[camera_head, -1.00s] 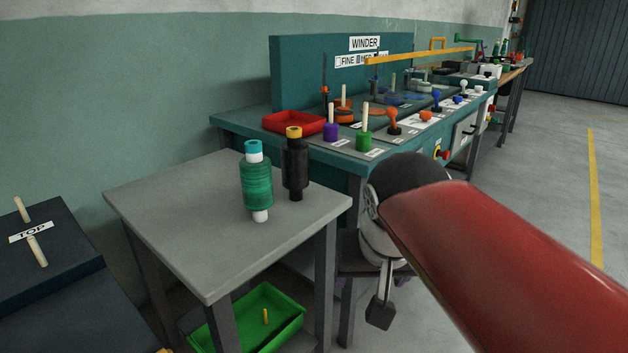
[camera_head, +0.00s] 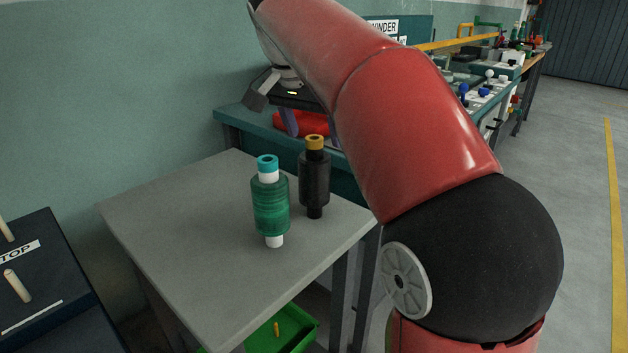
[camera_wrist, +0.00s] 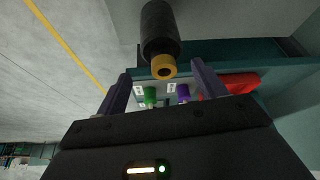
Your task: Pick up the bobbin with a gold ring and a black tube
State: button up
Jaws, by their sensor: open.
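The bobbin with a gold ring and a black tube (camera_head: 314,180) stands upright on the small grey table, close to its back right edge. Its winding is black too. In the wrist view the same bobbin (camera_wrist: 160,32) shows at the top, gold ring toward the camera. My gripper (camera_head: 295,128) is beyond the table, above the teal bench in the head view. Its two fingers (camera_wrist: 160,78) are apart with nothing held between them. The bobbin appears ahead of the fingers, not touching them. My red arm partly covers the bench.
A green bobbin with a blue ring and white tube (camera_head: 270,205) stands on the grey table (camera_head: 180,230), just left of the black one. A red tray (camera_head: 300,123) is on the bench behind. A green bin (camera_head: 290,330) is below the table. The table's left side is clear.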

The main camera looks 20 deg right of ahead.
aim_at(318, 157)
jog(key=x, duration=0.5)
jog(key=shift+a+f+b, duration=0.15)
jog(key=shift+f+b, duration=0.05)
jog(key=shift+b, duration=0.2)
jog(key=shift+c, duration=0.3)
jog(key=c, duration=1.4)
